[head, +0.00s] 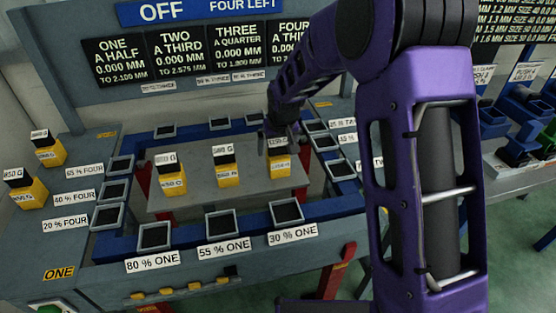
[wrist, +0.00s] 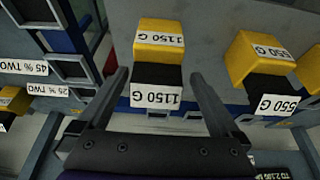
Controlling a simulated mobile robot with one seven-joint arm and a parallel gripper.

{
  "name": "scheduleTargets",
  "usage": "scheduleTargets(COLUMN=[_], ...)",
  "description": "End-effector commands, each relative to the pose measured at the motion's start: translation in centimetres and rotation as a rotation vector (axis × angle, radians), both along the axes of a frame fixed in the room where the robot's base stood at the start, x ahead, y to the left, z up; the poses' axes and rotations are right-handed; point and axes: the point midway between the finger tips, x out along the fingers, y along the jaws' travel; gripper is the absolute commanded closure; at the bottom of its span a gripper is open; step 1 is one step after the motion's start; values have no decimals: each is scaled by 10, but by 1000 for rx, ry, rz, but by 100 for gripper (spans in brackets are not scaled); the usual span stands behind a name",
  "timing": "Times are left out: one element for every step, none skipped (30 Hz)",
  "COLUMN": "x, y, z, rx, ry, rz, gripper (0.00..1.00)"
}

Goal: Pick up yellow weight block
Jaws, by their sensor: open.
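Several yellow weight blocks with black tops and white labels are in view. My gripper (head: 280,136) is over the rightmost of the three blocks on the grey plate, the yellow 1150 G block (head: 281,166). In the wrist view my gripper (wrist: 160,76) is open, with one finger on each side of the black top of the 1150 G block (wrist: 160,48). Gaps show between the fingers and the block. The middle block (head: 227,175) and left block (head: 170,186) stand to its left in the head view. The 550 G block (wrist: 252,55) is beside it in the wrist view.
The grey plate (head: 200,203) is inside a blue frame with several square trays, such as the 30 % ONE tray (head: 287,212). Two more blocks (head: 51,156) (head: 30,194) stand at the left. A display panel (head: 180,50) rises behind the table.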

Motion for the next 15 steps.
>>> scheduleTargets(x=[3, 5, 8, 10, 11, 13, 14, 15, 16, 16, 16, 16, 16, 16, 16], y=[-1, -2, -2, -2, -1, 0, 0, 0, 1, 1, 1, 1, 1, 1, 1], z=[-9, -13, -19, -23, -27, -31, -34, -35, -37, -38, -38, -38, -38, -38, -38], rx=[-1, -1, 0, -1, -1, -1, -1, -1, 0, -1, -1, -1, -1, -1, -1], ry=[4, 4, 3, 4, 3, 3, 2, 1, 0, 0, 0, 0, 0, 0, 0], rz=[-1, -1, -1, -1, 0, 0, 1, 1, 1, 1, 1, 1, 1, 1, 1], gripper=[0, 0, 0, 0, 0, 0, 0, 0, 0, 0, 0, 0, 0, 0, 0])
